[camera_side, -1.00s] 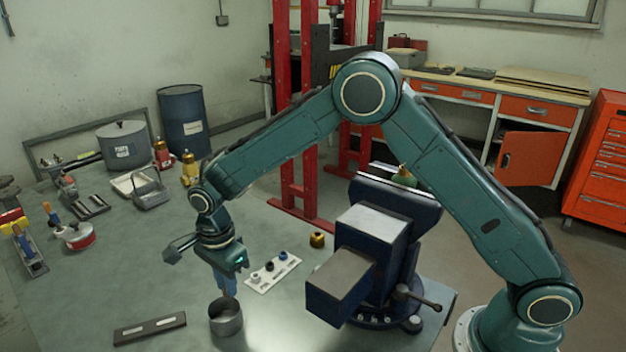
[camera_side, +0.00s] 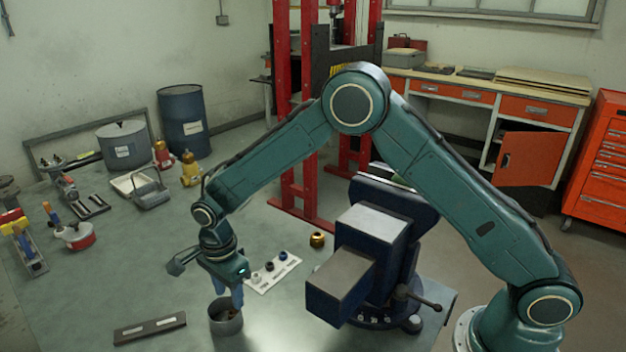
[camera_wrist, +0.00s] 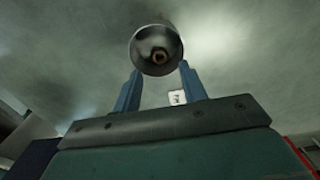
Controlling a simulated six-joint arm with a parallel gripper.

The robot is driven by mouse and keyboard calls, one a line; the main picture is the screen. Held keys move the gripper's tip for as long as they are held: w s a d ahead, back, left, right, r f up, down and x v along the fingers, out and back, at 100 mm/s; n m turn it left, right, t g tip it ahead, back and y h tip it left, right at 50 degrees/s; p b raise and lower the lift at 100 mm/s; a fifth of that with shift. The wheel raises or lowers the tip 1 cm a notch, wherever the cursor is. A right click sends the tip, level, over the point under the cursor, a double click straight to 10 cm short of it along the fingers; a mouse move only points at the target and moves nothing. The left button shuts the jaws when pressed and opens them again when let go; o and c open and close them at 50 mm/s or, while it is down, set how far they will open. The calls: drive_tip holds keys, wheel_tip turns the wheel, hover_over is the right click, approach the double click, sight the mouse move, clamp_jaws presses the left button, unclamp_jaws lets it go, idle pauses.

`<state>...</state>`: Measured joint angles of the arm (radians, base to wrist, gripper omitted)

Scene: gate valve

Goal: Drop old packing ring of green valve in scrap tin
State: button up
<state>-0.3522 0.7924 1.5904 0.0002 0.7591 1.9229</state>
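The scrap tin (camera_side: 226,327) is a grey open cylinder standing upright on the bench in the side view. It also shows in the wrist view (camera_wrist: 140,62). A small brownish ring, the old packing ring (camera_wrist: 159,56), lies inside the tin; a bit of brown shows inside it in the side view (camera_side: 231,317). My gripper (camera_side: 228,296) is just above the tin, pointing down. Its two blue fingers are apart with nothing between them, as the wrist view (camera_wrist: 160,70) shows.
A blue vise (camera_side: 375,235) stands right of the tin. A white strip with small parts (camera_side: 273,272) and a brass piece (camera_side: 317,240) lie between them. A dark bar (camera_side: 150,329) lies left of the tin.

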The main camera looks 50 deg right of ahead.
drive_tip(key=shift+r, duration=0.15)
wheel_tip(320, 180, up, 14)
drive_tip(key=shift+f, duration=0.2)
idle(0.5)
idle(0.5)
